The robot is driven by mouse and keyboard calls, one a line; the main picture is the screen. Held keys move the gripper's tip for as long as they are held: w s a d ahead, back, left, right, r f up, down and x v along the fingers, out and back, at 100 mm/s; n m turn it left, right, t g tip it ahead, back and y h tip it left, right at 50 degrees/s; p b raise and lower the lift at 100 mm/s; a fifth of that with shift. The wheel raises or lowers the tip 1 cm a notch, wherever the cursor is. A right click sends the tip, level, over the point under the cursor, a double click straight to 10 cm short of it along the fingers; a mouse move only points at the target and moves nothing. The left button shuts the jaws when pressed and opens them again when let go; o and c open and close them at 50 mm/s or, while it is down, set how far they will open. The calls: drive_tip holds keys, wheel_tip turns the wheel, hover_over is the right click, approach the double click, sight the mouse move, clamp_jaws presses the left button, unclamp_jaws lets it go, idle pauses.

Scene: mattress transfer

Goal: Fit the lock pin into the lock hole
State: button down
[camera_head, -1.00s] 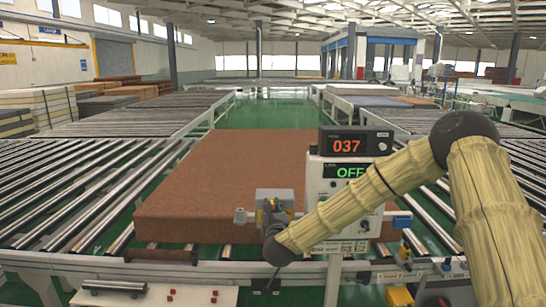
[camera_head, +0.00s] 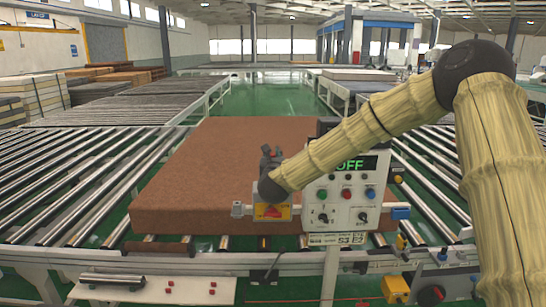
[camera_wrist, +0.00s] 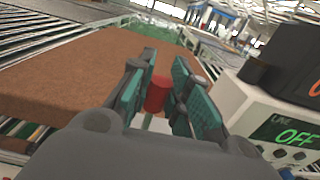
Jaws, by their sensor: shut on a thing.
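My gripper (camera_head: 270,156) is over the near part of the brown mattress, just left of the control box. In the wrist view my gripper (camera_wrist: 163,72) has its teal pads closed around a red cylinder, which appears to be the lock pin (camera_wrist: 156,94). A pale lower part of the pin shows below the red part. A grey bracket with a yellow and red label (camera_head: 271,212) sits at the near mattress edge, below my wrist and partly covered by it. I cannot make out the lock hole.
The brown mattress (camera_head: 190,180) lies on the roller conveyor (camera_head: 70,185). The white control box (camera_head: 345,205), showing OFF, stands close to the right of my gripper. Small red pieces (camera_head: 169,283) lie on a white shelf at the front. The green floor beyond is clear.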

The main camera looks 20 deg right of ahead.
drive_tip(key=shift+d+b, duration=0.1)
drive_tip(key=shift+b, duration=0.7)
wheel_tip(320, 180, down, 6)
drive_tip(key=b, duration=0.5)
drive_tip(key=shift+r+b, duration=0.15)
drive_tip(key=shift+b, duration=0.25)
drive_tip(key=shift+b, duration=1.95)
idle(1.1)
drive_tip(key=shift+f+b, duration=2.25)
drive_tip(key=shift+b, duration=0.35)
idle(0.4)
